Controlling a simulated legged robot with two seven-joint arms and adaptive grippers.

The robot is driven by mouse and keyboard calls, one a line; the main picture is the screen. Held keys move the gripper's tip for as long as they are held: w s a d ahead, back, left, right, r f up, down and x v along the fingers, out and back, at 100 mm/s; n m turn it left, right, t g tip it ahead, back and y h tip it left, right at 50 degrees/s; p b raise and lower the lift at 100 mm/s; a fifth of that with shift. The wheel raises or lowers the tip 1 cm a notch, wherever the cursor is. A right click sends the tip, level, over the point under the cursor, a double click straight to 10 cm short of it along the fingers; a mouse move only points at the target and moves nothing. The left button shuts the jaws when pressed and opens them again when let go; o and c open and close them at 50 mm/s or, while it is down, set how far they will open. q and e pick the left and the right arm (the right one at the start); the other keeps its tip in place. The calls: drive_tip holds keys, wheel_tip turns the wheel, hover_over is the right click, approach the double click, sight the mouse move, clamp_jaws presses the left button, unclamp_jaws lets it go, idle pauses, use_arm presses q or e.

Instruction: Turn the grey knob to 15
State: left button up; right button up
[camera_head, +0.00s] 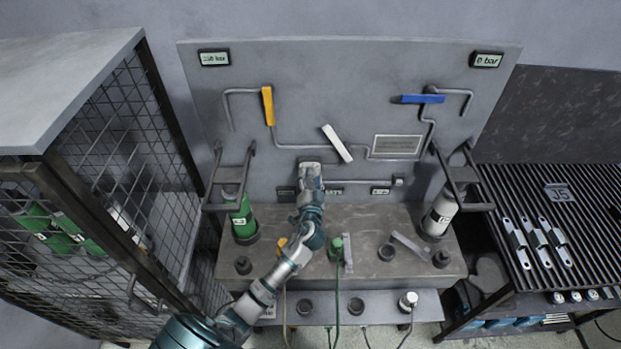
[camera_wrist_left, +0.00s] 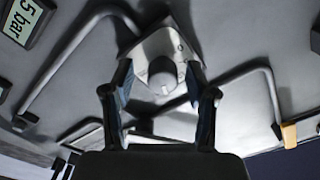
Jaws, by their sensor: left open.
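The grey knob (camera_wrist_left: 163,74) sits on a light grey housing on the panel, between my left gripper's two fingers in the left wrist view. My left gripper (camera_wrist_left: 160,82) is open around it, with a finger at each side; I cannot tell whether they touch it. In the head view my left gripper (camera_head: 311,174) reaches the lower middle of the panel and hides the knob, leaving the pale housing (camera_head: 309,164) partly showing. A display reading "5 bar" (camera_wrist_left: 29,20), perhaps cut off at its left, shows at the wrist view's top left. My right gripper is not in view.
The upright panel (camera_head: 300,85) carries pipes with yellow (camera_head: 268,105), white (camera_head: 337,143) and blue (camera_head: 422,99) handles. A green cylinder (camera_head: 243,217) and a white cylinder (camera_head: 440,212) flank the bench. A mesh cage (camera_head: 110,140) stands left, a slatted rack (camera_head: 550,210) right.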

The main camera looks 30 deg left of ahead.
use_arm(q)
drive_tip(key=v, duration=1.2)
drive_tip(key=shift+f, duration=0.15)
